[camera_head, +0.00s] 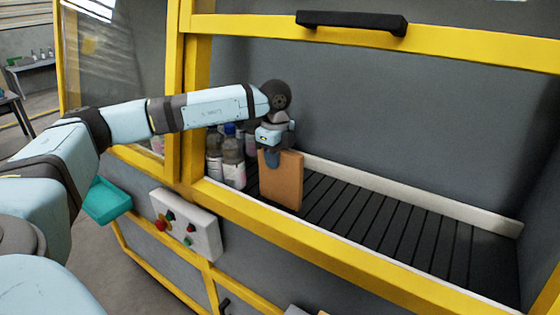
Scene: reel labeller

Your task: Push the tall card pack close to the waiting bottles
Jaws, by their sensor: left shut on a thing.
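The tall card pack (283,184) is a brown upright box on the dark slatted bed inside the yellow-framed machine. My left gripper (272,158) reaches in from the left and is shut on the top of the pack. The pack appears to stand on the bed; its exact contact is hard to tell. The waiting bottles (232,163) stand in a cluster just left of the pack, with white labels and some dark or blue caps. The pack is close beside them, with a small gap at most. My right gripper is out of view.
The slatted bed (390,222) is clear to the right of the pack. A white rail (400,192) runs along its back. A yellow front beam (320,240) and left post (190,95) frame the opening. A control box (187,226) is mounted outside.

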